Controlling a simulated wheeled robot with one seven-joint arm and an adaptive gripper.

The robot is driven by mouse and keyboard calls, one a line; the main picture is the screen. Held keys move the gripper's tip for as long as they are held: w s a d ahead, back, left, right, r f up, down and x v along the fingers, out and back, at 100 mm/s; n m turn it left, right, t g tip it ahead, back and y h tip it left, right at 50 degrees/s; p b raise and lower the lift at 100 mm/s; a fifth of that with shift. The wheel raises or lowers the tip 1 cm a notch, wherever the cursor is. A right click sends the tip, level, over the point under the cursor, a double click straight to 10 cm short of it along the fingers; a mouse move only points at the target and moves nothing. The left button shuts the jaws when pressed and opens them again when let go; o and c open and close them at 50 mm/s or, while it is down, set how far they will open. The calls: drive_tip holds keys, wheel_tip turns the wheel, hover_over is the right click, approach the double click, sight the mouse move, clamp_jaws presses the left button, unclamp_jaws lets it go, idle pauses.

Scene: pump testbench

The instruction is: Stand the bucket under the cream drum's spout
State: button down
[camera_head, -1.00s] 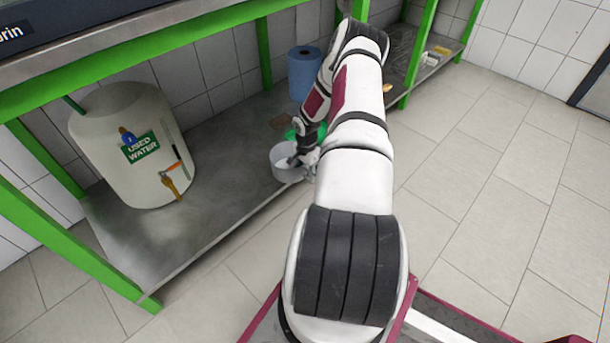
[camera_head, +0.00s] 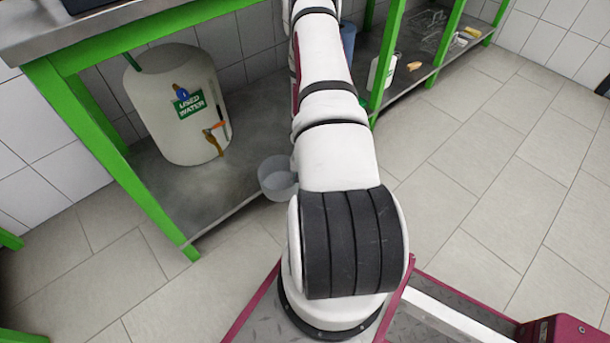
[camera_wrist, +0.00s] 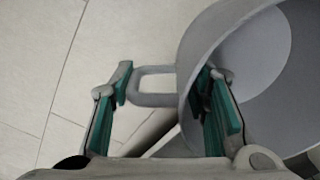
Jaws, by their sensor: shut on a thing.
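The cream drum (camera_head: 165,125), labelled USED WATER, stands on the lower metal shelf in the head view. Its orange-brown spout (camera_head: 214,143) faces the shelf's front edge. The grey, round bucket (camera_head: 278,181) is right of the spout and nearer to me, at the shelf's front edge in the picture. It looks upright and open at the top. In the wrist view the bucket (camera_wrist: 245,70) fills the right side, with its loop handle between my gripper's fingers. My gripper (camera_wrist: 168,80) is shut on the bucket at its handle side. My arm hides the gripper in the head view.
Green posts (camera_head: 105,150) frame the shelf (camera_head: 185,195), and a tabletop hangs over the drum. The shelf between drum and bucket is clear. A white bottle (camera_head: 383,72) and small items stand farther right. Open tiled floor (camera_head: 490,200) lies in front.

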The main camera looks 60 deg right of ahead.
sight(275, 181)
drive_tip(key=shift+w+a+f, duration=0.15)
drive_tip(key=shift+w+a, duration=0.05)
drive_tip(key=shift+w, duration=0.35)
drive_tip(key=shift+w+a+f, duration=0.15)
drive_tip(key=shift+w, duration=0.4)
drive_tip(key=shift+w+a+f+b, duration=0.3)
drive_tip(key=shift+w+f, duration=0.2)
drive_tip(key=shift+w, duration=1)
drive_tip(key=shift+w+a+f+b, duration=0.25)
drive_tip(key=shift+w+f, duration=0.3)
drive_tip(key=shift+w, duration=0.95)
drive_tip(key=shift+w+a+f+b, duration=0.3)
drive_tip(key=shift+w+f, duration=0.2)
drive_tip(key=shift+w, duration=1)
drive_tip(key=shift+w+a+f+b, duration=0.1)
drive_tip(key=shift+w+a+b, duration=0.15)
drive_tip(key=shift+w+b, duration=0.75)
drive_tip(key=shift+w+a+f+b, duration=0.1)
drive_tip(key=shift+w+a+b, duration=0.1)
drive_tip(key=shift+w, duration=1.55)
drive_tip(key=shift+w+a+f+b, duration=0.1)
drive_tip(key=shift+w+a+b, duration=0.15)
drive_tip(key=shift+w+b, duration=0.75)
drive_tip(key=shift+w+a, duration=0.15)
drive_tip(key=shift+w, duration=0.7)
drive_tip(key=shift+w+a, duration=0.1)
drive_tip(key=shift+w, duration=0.75)
drive_tip(key=shift+f, duration=0.15)
drive_tip(key=c, duration=0.8)
unclamp_jaws()
